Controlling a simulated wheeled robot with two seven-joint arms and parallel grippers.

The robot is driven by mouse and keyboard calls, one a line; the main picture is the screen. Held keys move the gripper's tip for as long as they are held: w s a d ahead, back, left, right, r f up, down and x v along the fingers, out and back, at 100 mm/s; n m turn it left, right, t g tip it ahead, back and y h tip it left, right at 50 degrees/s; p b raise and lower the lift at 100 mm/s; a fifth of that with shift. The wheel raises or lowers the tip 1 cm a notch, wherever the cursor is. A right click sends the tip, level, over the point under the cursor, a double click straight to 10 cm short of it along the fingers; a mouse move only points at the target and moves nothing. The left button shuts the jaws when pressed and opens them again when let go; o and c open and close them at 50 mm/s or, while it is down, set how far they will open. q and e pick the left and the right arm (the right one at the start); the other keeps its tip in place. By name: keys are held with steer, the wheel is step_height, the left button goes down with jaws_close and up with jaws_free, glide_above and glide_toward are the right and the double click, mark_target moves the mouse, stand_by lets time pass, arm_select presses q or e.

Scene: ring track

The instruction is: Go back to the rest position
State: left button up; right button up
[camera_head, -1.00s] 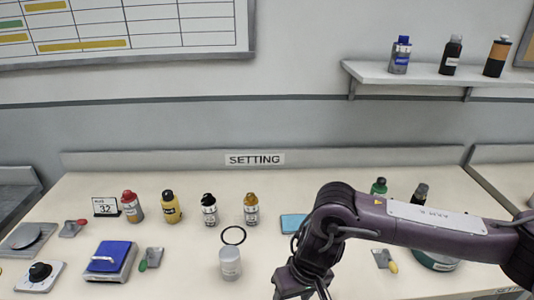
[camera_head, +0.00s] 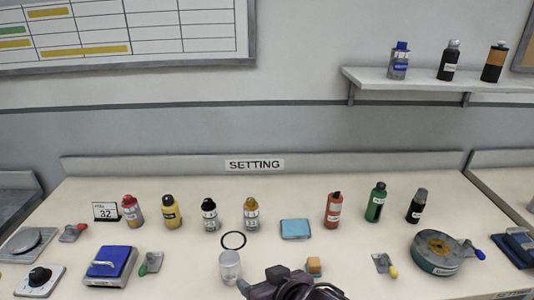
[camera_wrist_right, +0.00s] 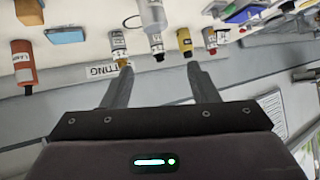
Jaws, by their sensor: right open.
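My right arm shows as a dark purple part at the bottom centre of the head view; its fingertips cannot be made out there. In the right wrist view, my right gripper (camera_wrist_right: 160,84) has its two fingers well apart with nothing between them. The picture there is turned over, with the bench at the top. Beyond the fingers are a bottle with a yellow-brown cap (camera_wrist_right: 117,45) and a yellow bottle (camera_wrist_right: 185,40), both apart from the gripper. My left gripper is not in view.
On the bench stand a clear jar (camera_head: 230,266), a black ring (camera_head: 233,240), a blue pad (camera_head: 295,229), a red bottle (camera_head: 333,210), a green bottle (camera_head: 375,202) and a round grey device (camera_head: 437,253). An orange cube (camera_head: 313,265) sits close behind my arm in the picture.

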steer(key=s+d+f+m+g+h, duration=0.1)
steer(key=s+d+f+g+h, duration=0.1)
steer(key=s+d+f, duration=0.35)
steer(key=s+d+f+m+g+h, duration=0.1)
steer(key=s+d+f+g+h, duration=0.1)
steer(key=d, duration=0.6)
steer(key=s+d+f+g+h, duration=0.1)
steer(key=s+d+f+h, duration=0.1)
steer(key=s+d+f, duration=0.35)
step_height(320, 180, down, 30)
steer(key=s+d+g, duration=0.2)
steer(key=s+d+f+g, duration=0.1)
steer(key=s+d+f, duration=0.2)
steer(key=s+f, duration=1.3)
steer(key=s, duration=0.2)
steer(key=shift+s+f, duration=0.3)
steer(key=shift+f, duration=0.05)
